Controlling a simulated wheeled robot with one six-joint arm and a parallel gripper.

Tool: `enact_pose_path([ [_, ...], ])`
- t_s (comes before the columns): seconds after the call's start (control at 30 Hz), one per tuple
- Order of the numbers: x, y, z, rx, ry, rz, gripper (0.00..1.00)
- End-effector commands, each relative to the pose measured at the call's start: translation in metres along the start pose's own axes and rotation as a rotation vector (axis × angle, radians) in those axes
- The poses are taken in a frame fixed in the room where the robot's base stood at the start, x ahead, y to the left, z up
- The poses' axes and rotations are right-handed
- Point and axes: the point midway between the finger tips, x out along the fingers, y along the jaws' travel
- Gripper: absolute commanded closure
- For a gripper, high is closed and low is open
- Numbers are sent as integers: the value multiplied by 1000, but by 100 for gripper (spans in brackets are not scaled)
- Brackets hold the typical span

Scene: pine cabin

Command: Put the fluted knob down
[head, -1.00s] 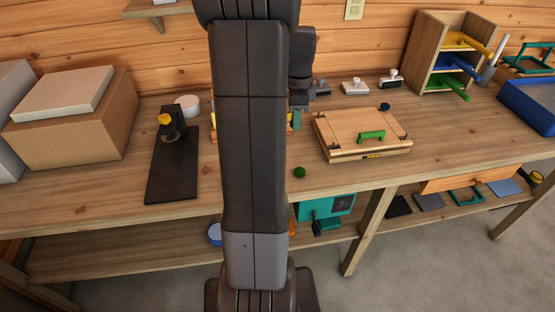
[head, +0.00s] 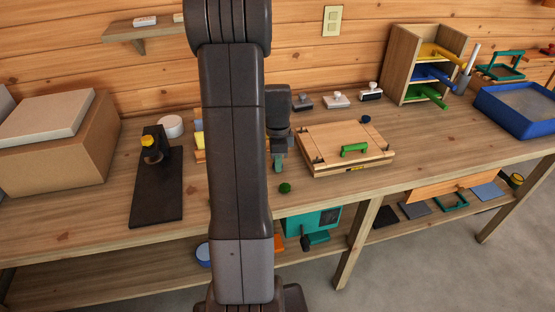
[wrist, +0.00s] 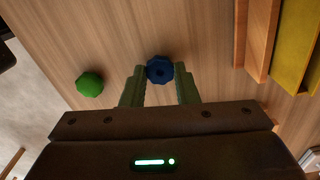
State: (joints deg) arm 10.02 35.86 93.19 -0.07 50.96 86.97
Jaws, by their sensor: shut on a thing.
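My gripper (wrist: 160,85) is shut on a dark blue fluted knob (wrist: 160,69), held between the green fingertips in the wrist view. In the head view the gripper (head: 278,165) hangs over the bench, left of the wooden board; the held knob cannot be made out there. Whether the knob touches the bench top is unclear. A green knob (wrist: 89,84) lies on the bench to the left of the gripper in the wrist view; it also shows near the bench's front edge in the head view (head: 285,188).
Yellow and wooden pieces (wrist: 292,50) are at the wrist view's right. A black stand (head: 155,195) is at left. Bare bench surrounds the held knob.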

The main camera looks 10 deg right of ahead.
Motion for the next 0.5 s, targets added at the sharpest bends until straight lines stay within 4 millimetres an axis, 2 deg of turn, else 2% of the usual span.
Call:
enact_pose_path([
  [0.1, 4, 0, 0, 0, 0, 0, 100],
  [0.13, 4, 0, 0, 0, 0, 0, 71],
  [0.23, 3, 0, 0, 0, 0, 0, 51],
  [0.5, 2, 0, 0, 0, 0, 0, 51],
])
